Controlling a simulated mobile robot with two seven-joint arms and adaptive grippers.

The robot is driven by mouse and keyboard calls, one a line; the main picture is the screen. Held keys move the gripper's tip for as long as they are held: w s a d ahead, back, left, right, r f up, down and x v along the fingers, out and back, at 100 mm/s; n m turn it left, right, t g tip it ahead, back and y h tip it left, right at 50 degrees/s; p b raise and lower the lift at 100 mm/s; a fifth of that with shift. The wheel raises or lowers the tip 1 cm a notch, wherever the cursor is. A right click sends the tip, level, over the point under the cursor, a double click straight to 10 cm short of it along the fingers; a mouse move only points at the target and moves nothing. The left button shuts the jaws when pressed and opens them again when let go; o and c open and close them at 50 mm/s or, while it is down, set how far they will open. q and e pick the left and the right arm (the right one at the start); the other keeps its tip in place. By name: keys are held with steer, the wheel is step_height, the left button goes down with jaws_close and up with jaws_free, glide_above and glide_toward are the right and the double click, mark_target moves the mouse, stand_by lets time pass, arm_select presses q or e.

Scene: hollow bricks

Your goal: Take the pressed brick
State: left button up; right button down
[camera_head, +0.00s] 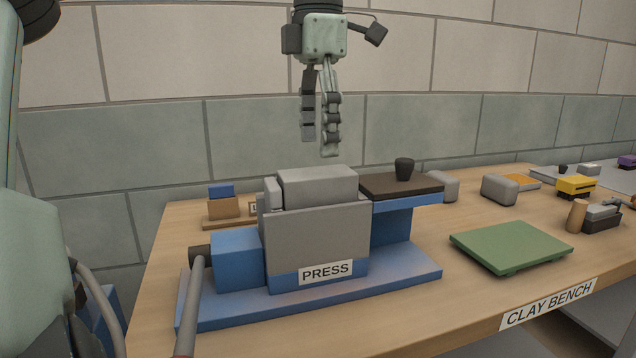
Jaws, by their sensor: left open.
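The blue press (238,262) with a grey front box and a PRESS label stands on the bench. A light grey block, which looks like the pressed brick (318,186), shows at its top and rises above the grey front wall (318,238). Its lower part is hidden by that wall. My left gripper (319,146) points down above the brick, clear of it, with its fingers apart and nothing between them. My right gripper does not show.
A dark plate (400,185) with a black knob (404,169) sits on the press's right side. A grey lever (190,305) stands at its left. A green board (511,246), grey blocks (499,189) and a yellow item (576,186) lie to the right on the bench (400,310).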

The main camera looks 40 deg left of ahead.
mark_target(317, 158)
arm_select(q)
steer(key=f, duration=0.4)
steer(key=shift+s+d+f, duration=0.2)
steer(key=shift+s+f, duration=0.15)
steer(key=shift+f, duration=0.8)
steer(key=shift+c, duration=0.4)
steer(key=c, duration=1.4)
steer(key=shift+w+r, duration=0.1)
jaws_close()
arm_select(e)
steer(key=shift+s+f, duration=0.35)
